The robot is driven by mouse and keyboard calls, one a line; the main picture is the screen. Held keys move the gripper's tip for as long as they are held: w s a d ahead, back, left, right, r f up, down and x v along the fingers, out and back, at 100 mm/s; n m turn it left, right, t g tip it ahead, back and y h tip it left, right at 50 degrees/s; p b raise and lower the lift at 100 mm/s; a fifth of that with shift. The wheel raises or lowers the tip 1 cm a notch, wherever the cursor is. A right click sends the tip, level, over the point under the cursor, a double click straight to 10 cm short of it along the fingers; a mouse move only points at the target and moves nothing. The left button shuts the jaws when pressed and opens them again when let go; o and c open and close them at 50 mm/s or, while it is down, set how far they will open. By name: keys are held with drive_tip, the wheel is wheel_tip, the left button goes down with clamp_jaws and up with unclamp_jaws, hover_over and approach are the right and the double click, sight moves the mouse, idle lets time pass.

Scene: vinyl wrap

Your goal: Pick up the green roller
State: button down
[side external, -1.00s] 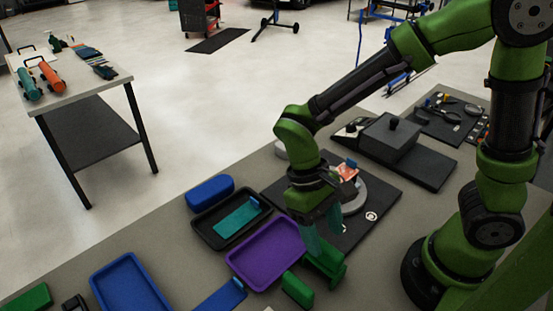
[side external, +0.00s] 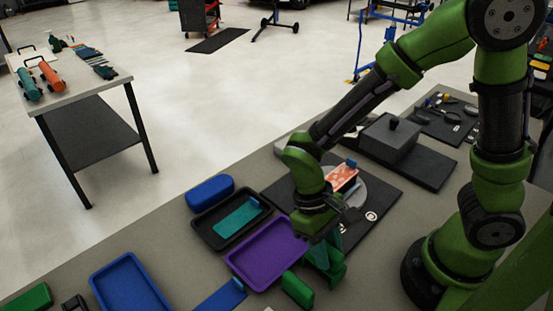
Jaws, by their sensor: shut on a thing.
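The green roller (side external: 325,262) is at the front of the bench, to the right of the purple tray, and looks like a dark green, angular shape. My gripper (side external: 322,248) points down over it and is shut on it. My wrist hides the roller's upper part. Roller and fingers are similar in colour, so the exact grip is hard to make out. I cannot tell whether the roller is clear of the bench.
A purple tray (side external: 268,253) lies just left of my gripper, with a black tray (side external: 205,232) holding a teal piece behind it. A green block (side external: 297,290) stands close in front. A dark mat (side external: 385,205) with a round plate lies behind.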

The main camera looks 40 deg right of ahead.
wheel_tip(320, 180, up, 10)
drive_tip(key=shift+r, duration=0.1)
drive_tip(key=c, duration=1.3)
unclamp_jaws()
drive_tip(key=shift+c, duration=0.2)
drive_tip(key=c, duration=0.4)
drive_tip(key=w+d+r, duration=0.4)
drive_tip(key=w+d, duration=0.7)
drive_tip(key=d, duration=0.4)
drive_tip(key=shift+w+a+f, duration=0.1)
drive_tip(key=shift+a+f, duration=0.05)
drive_tip(key=shift+f, duration=1.4)
drive_tip(key=shift+w+a+f, duration=0.1)
drive_tip(key=shift+f, duration=1.45)
